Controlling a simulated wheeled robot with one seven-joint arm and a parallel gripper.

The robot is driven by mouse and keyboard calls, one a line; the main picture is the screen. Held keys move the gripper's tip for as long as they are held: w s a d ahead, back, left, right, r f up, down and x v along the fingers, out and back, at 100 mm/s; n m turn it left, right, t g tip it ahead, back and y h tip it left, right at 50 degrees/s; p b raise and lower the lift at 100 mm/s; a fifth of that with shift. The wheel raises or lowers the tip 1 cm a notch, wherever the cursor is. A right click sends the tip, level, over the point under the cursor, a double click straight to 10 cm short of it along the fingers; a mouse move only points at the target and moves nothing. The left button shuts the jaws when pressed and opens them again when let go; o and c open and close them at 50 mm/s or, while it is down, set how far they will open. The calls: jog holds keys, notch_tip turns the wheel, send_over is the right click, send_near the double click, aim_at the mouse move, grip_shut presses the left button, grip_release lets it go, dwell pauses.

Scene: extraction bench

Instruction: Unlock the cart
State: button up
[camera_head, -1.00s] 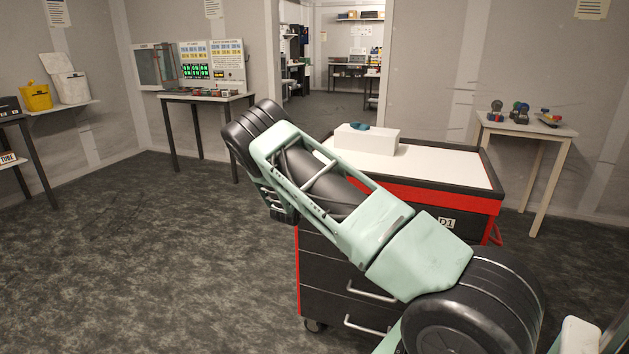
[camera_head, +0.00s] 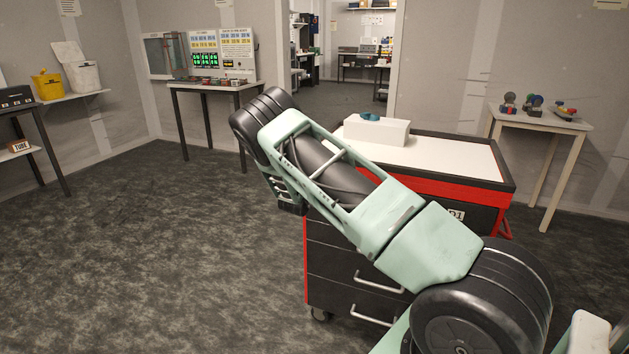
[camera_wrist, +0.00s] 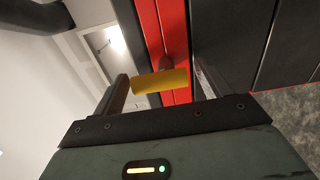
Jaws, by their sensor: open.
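The cart (camera_head: 473,173) is a black and red drawer cart with a white top, partly hidden behind my arm in the head view. In the wrist view its red edge (camera_wrist: 146,27) and black drawer fronts (camera_wrist: 225,35) show. A yellow bar-shaped piece (camera_wrist: 160,81) sticks out from the red edge on a dark stem. My gripper (camera_wrist: 160,88) is open, with one finger on each side of the yellow piece. Gaps show between the piece and the fingers. My gripper is hidden in the head view.
A white box (camera_head: 375,132) with a blue item stands on the cart top. A small table with coloured items (camera_head: 545,121) stands at the right. A bench (camera_head: 215,86) stands by the back left wall. The floor (camera_head: 150,250) left of the cart is clear.

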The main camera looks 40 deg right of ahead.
jog(key=b+v, duration=0.1)
jog(key=v, duration=1.6)
jog(key=shift+b, duration=0.3)
jog(key=shift+a, duration=0.1)
jog(key=w+a+t+y+p, duration=0.1)
jog(key=a+t+y+p, duration=0.1)
jog(key=a+y, duration=1.45)
jog(key=s+a+r+g, duration=0.15)
jog(key=s+a, duration=0.25)
jog(key=a, duration=1.1)
jog(key=s+a+r+n+g+y+p, duration=0.1)
jog(key=s+a+r+g+y, duration=0.15)
jog(key=s+a, duration=0.35)
jog(key=s+a+r+n+g+y, duration=0.1)
jog(key=s+a+r, duration=0.3)
jog(key=s, duration=0.5)
jog(key=s+d+r+g+h, duration=0.1)
jog(key=s+r+g, duration=0.1)
jog(key=s, duration=0.6)
jog(key=s+d+r+n+g+h, duration=0.1)
jog(key=s+d, duration=0.1)
jog(key=s, duration=0.6)
jog(key=shift+s+r+g+h+p, duration=0.25)
jog(key=shift+r+g+h+p, duration=0.1)
jog(key=shift+g+h+p, duration=0.05)
jog(key=shift+d, duration=0.1)
